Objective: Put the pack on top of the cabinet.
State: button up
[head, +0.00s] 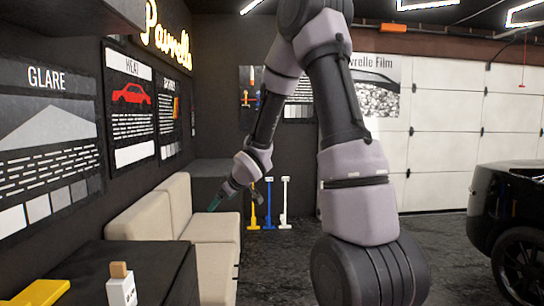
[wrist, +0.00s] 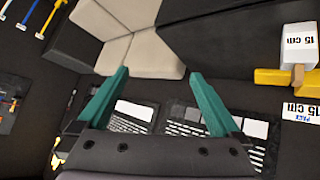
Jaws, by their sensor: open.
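A white pack-like block or bottle (head: 121,290) with a tan top stands on a black cabinet-like unit (head: 165,262) at the lower left of the head view. In the wrist view the white item (wrist: 299,42) shows at the upper right, with "15 cm" lettering; I cannot tell for sure that it is the pack. A second dark box-like unit (head: 208,168) stands beyond the sofa; I cannot tell which one is the cabinet. My gripper (head: 215,203) hangs above the sofa, apart from these items. Its teal fingers (wrist: 158,85) are spread and empty.
A yellow object (head: 38,293) lies left of the white item. A beige sofa (head: 215,230) stands along the left wall. Several coloured long-handled tools (head: 285,205) lean at the back. A black car (head: 510,215) is at the right. Floor between is clear.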

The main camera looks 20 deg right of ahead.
jog(key=s+d+r+m+h, duration=0.1)
jog(key=s+d+r+m, duration=0.15)
jog(key=s+r, duration=0.35)
jog(key=s+d+r+m+g+h, duration=0.1)
jog(key=s+d+r+m, duration=0.15)
jog(key=s+r, duration=0.35)
jog(key=s+d+r+m+h, duration=0.1)
jog(key=s+d+r+m, duration=0.1)
jog(key=s+r+m, duration=0.4)
jog(key=s+a+r+g+y, duration=0.1)
jog(key=s+a+y, duration=0.1)
jog(key=s, duration=1)
jog(key=shift+s+a+r, duration=0.15)
jog(key=shift+s+a, duration=0.05)
jog(key=shift+s, duration=0.1)
